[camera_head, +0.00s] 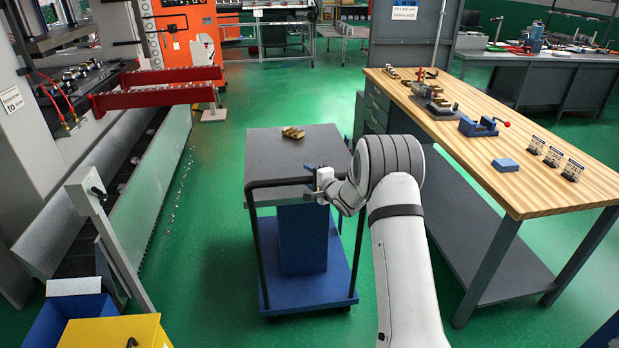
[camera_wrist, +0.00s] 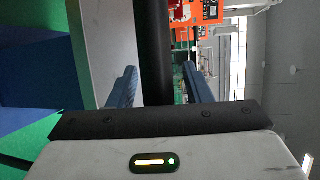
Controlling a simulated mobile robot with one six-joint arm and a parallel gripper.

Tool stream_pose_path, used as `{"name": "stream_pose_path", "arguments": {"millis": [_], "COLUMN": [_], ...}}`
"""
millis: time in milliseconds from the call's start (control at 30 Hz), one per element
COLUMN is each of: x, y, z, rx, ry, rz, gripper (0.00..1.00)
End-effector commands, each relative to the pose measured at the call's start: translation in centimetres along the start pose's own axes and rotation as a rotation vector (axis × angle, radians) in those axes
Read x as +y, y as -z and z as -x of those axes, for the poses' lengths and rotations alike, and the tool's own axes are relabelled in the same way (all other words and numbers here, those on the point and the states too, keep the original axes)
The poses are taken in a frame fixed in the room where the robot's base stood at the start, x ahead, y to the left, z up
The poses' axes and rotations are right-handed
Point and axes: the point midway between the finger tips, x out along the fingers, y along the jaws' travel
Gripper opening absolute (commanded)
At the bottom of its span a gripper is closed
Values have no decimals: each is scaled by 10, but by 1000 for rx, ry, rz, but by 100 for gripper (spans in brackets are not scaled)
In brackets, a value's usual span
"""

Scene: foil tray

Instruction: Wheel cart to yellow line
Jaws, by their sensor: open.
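The cart (camera_head: 270,152) stands on the green floor left of the workbench. It has a grey top, a blue lower shelf and a black push handle (camera_head: 275,182) on the near side. My gripper (camera_head: 311,180) is at the right part of the handle. In the wrist view my gripper (camera_wrist: 158,68) is open, and the black handle bar (camera_wrist: 154,45) shows between its two blue fingers. I cannot tell if the fingers touch the bar. A brass-coloured part (camera_head: 293,132) lies on the cart top. No yellow line is visible on the floor.
The wooden workbench (camera_head: 500,150) stands close on the right. A machine with a sloping grey chute (camera_head: 100,190) is on the left, with small shiny bits (camera_head: 180,185) on the floor beside it. A yellow bin (camera_head: 115,332) is at lower left. Green floor is open behind the cart.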

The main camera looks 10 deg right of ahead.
Motion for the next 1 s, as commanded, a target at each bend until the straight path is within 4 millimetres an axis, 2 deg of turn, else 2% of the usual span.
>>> {"name": "stream_pose_path", "arguments": {"millis": [267, 600, 700, 1000], "x": [1, 1, 1, 0], "y": [1, 1, 1, 1], "z": [9, 64, 74, 79], "rx": [2, 2, 3, 1], "ry": [0, 0, -1, 0], "rz": [-1, 0, -1, 0], "gripper": [45, 45, 45, 45]}}
